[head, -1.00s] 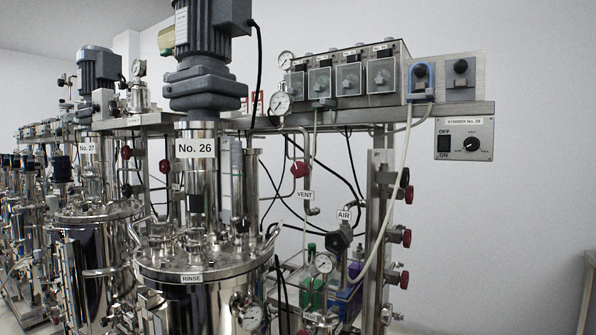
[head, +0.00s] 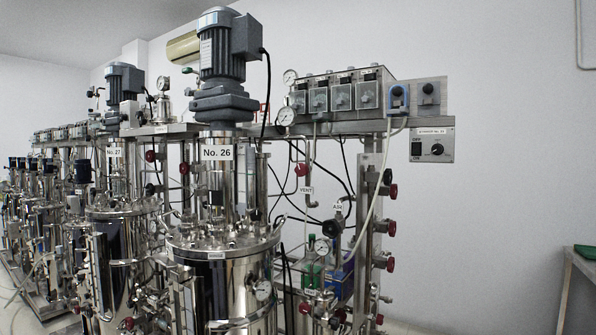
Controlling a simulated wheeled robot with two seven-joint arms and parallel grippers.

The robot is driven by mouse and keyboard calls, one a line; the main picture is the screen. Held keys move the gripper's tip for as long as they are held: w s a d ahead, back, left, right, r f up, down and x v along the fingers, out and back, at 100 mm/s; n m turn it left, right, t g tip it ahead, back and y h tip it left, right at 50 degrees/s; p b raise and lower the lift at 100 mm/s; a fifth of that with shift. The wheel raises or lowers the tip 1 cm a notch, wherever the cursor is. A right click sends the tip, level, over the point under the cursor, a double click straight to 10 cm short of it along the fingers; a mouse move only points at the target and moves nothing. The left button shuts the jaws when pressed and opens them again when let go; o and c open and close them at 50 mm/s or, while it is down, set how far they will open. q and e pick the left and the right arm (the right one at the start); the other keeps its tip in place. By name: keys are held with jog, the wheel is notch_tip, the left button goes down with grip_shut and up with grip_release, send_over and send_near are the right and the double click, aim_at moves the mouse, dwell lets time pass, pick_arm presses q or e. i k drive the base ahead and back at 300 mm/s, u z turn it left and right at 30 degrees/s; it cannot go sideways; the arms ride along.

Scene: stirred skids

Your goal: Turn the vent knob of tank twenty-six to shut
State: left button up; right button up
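Tank No. 26 (head: 225,245) stands at the centre of the head view, a steel vessel with a grey motor on top and a "No. 26" label. A red knob (head: 301,170) sits on a thin pipe to its right, just above the tag "VENT" (head: 306,190). I cannot tell from here whether the knob is at open or shut. A dark round "AIR" valve (head: 332,227) is lower and to the right. Neither of my grippers is in the frame.
Tank No. 27 (head: 112,240) and more skids run back on the left. A post with several red knobs (head: 390,228) stands right of the vent pipe. A stirrer control box (head: 433,146) hangs at upper right. A table (head: 580,262) edges in at far right, with bare floor between.

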aim_at(302, 169)
jog(key=z, duration=2)
jog(key=i, duration=1.1)
jog(key=u, duration=0.05)
